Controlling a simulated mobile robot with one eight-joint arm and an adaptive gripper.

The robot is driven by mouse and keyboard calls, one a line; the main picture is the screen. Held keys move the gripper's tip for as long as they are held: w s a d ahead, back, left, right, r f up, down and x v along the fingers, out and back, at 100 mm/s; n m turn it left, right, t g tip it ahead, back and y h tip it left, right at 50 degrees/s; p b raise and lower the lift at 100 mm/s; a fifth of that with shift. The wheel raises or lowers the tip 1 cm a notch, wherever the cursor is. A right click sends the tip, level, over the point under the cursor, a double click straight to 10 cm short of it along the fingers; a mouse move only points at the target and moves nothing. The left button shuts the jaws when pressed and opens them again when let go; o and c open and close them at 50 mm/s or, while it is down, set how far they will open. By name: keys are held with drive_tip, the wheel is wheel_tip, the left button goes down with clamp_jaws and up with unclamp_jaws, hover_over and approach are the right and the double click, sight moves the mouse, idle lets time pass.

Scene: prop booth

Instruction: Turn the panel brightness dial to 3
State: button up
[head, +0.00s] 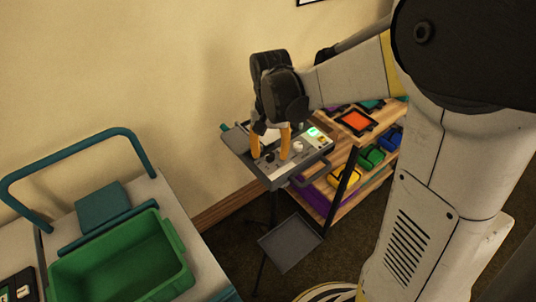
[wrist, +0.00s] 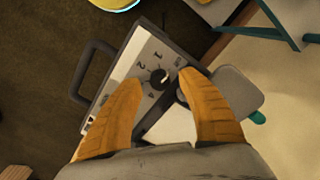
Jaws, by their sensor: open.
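The control panel (head: 309,158) is a grey box on a stand beside the wooden shelf. In the wrist view, its light face (wrist: 133,69) carries a small black dial (wrist: 158,77) with printed marks around it, including what looks like a 1 and a 2. The dial's pointer setting is too small to read surely. My gripper (head: 270,157) is open above the panel, its orange fingers pointing down. In the wrist view, the fingertips (wrist: 160,80) lie on either side of the dial with gaps; I cannot tell how high above it they are. A pale knob (head: 297,147) and a green-lit display (head: 314,132) stand to the right.
A wooden shelf (head: 345,165) with several coloured bins stands close to the panel's right. A grey tray (head: 290,243) is below the panel. A green crate (head: 65,272) sits on a cart at the left. Wall lies behind the panel.

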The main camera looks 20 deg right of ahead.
drive_tip(key=shift+f, duration=0.45)
clamp_jaws()
